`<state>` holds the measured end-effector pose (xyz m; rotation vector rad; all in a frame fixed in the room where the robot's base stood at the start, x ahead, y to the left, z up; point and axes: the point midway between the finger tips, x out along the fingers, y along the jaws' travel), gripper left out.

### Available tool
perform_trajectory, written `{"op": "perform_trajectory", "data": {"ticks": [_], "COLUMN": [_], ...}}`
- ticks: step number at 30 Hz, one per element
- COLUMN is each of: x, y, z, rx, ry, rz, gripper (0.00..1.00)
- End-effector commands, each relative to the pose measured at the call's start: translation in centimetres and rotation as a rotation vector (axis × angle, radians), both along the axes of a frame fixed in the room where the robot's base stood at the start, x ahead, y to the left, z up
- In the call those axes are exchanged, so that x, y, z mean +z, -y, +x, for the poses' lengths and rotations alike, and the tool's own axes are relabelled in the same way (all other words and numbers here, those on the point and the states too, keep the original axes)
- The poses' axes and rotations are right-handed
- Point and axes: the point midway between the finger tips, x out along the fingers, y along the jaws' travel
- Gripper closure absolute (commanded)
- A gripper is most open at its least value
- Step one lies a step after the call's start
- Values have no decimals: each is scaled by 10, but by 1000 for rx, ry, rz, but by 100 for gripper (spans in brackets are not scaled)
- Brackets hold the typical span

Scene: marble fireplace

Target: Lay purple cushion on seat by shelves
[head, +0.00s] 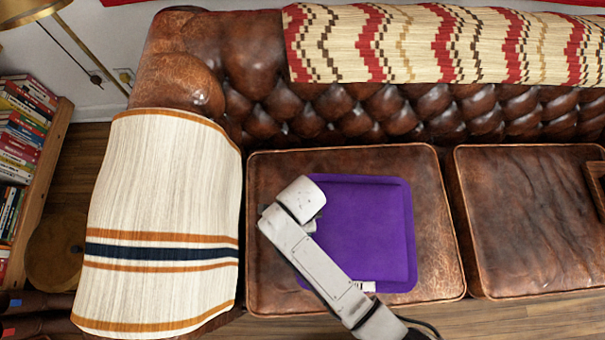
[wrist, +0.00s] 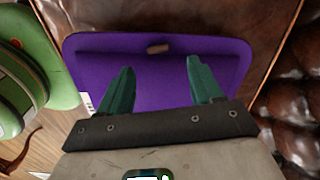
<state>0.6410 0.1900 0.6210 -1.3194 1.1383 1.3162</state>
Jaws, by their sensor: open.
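The purple cushion (head: 365,230) lies flat on the brown leather seat (head: 275,280) at the sofa's left end, the seat nearer the bookshelves. A small white label shows at the cushion's front edge. The cushion also shows in the wrist view (wrist: 225,62), with a small tan piece at its far side. My gripper (wrist: 158,68) is open, its two green fingers apart over the cushion with nothing between them. I cannot tell whether the fingertips touch the cushion. In the head view my arm covers the cushion's left part and hides the fingers.
Bookshelves (head: 40,190) stand at the far left, with a round brown stool (head: 55,250) beside them. A striped cream throw (head: 165,205) covers the left armrest. A patterned blanket (head: 450,45) lies over the backrest. The right seat (head: 530,220) is mostly bare.

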Motion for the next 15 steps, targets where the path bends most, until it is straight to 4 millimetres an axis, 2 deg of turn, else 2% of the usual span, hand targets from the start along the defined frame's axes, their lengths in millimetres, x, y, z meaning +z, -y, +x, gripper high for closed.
{"op": "perform_trajectory", "data": {"ticks": [1, 6, 10, 15], "x": [12, 37, 47, 50], "y": [0, 0, 0, 0], "z": [0, 1, 0, 0], "rx": [-1, -1, -1, 0], "ry": [2, 1, 1, -1], "rz": [2, 1, 1, 0], "gripper": [35, 35, 35, 35]}}
